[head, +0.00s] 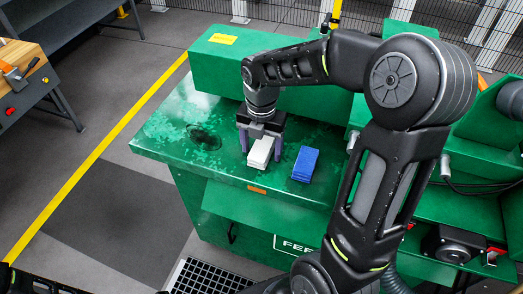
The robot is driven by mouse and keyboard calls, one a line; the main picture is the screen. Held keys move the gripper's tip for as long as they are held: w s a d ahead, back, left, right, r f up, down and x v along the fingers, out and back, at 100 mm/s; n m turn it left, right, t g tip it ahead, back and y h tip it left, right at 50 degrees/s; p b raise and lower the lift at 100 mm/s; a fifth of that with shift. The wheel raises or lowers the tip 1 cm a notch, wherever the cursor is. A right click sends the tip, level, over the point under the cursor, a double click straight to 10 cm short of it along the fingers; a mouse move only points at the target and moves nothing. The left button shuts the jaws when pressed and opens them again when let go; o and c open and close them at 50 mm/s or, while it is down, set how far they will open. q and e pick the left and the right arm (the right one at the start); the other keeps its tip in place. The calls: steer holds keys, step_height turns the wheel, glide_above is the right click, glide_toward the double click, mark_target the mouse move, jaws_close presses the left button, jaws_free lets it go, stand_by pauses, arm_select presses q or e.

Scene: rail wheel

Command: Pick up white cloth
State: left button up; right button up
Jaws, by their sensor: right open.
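The white cloth (260,153) is a small folded stack lying on the green machine top (165,137), near its front edge. My right gripper (261,143) points down over the white cloth, with one purple finger to the left of it and one to the right. The fingers are open, and the cloth's near part sticks out toward the front. Whether the fingertips touch the cloth cannot be told. My left gripper is not in view.
A blue folded cloth (305,164) lies just right of the white one. A dark, oily-looking hole (203,137) is on the left of the green top. A raised green block (225,60) stands behind. A wooden-topped bench (22,62) is at far left.

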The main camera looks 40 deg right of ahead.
mark_target(262, 147)
steer(key=c, duration=1.4)
steer(key=shift+c, duration=0.2)
steer(key=shift+r, duration=0.1)
step_height(262, 147, up, 10)
steer(key=shift+f, duration=0.1)
